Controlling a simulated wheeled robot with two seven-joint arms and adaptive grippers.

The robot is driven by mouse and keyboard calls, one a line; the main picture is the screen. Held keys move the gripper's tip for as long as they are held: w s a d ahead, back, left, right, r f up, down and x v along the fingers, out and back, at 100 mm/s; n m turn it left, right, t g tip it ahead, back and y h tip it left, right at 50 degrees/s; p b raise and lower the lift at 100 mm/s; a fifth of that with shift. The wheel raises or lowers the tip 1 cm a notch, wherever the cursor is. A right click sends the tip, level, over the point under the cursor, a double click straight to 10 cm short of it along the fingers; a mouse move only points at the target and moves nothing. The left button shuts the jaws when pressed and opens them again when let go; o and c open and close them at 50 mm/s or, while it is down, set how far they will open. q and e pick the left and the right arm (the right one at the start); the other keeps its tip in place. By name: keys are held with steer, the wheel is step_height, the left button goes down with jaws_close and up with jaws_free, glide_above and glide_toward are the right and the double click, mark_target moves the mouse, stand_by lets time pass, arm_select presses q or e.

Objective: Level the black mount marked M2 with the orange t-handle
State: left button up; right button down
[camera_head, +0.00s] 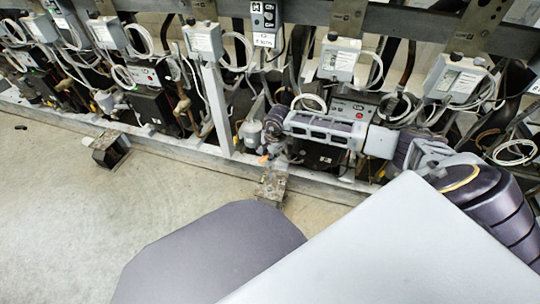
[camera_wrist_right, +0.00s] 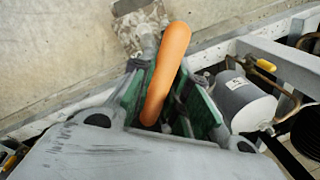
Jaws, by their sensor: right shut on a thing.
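The orange t-handle (camera_wrist_right: 166,72) shows large in the right wrist view, its bar between the green-lined fingers of my right gripper (camera_wrist_right: 160,98). My right gripper is shut on it. In the head view, my right gripper (camera_head: 272,150) is at the rack's lower rail, with a small bit of the orange handle (camera_head: 263,159) showing. Just below it is a worn, dark block-like mount (camera_head: 271,187), also seen beyond the handle in the wrist view (camera_wrist_right: 137,27). I cannot read an M2 mark on it. Contact between handle and mount is unclear. My left gripper is not in view.
A second dark mount (camera_head: 110,148) sits further left along the pale lower rail (camera_head: 180,146). A grey cylinder (camera_wrist_right: 243,100) stands close to the right of the gripper in the wrist view. Grey control boxes and looped cables fill the rack above. The concrete floor (camera_head: 60,220) in front is clear.

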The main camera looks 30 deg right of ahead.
steer(key=shift+r+m, duration=0.1)
steer(key=shift+m, duration=0.7)
steer(key=shift+m+h+p, duration=0.4)
steer(key=shift+m+p, duration=0.15)
steer(key=shift+m, duration=1.15)
steer(key=m, duration=0.5)
steer(key=shift+m+g+h+p, duration=0.3)
steer(key=shift+h+p, duration=0.1)
steer(key=shift+f+b, duration=1.4)
steer(key=shift+f, duration=0.85)
steer(key=shift+f, duration=0.35)
steer(key=shift+f, duration=1.3)
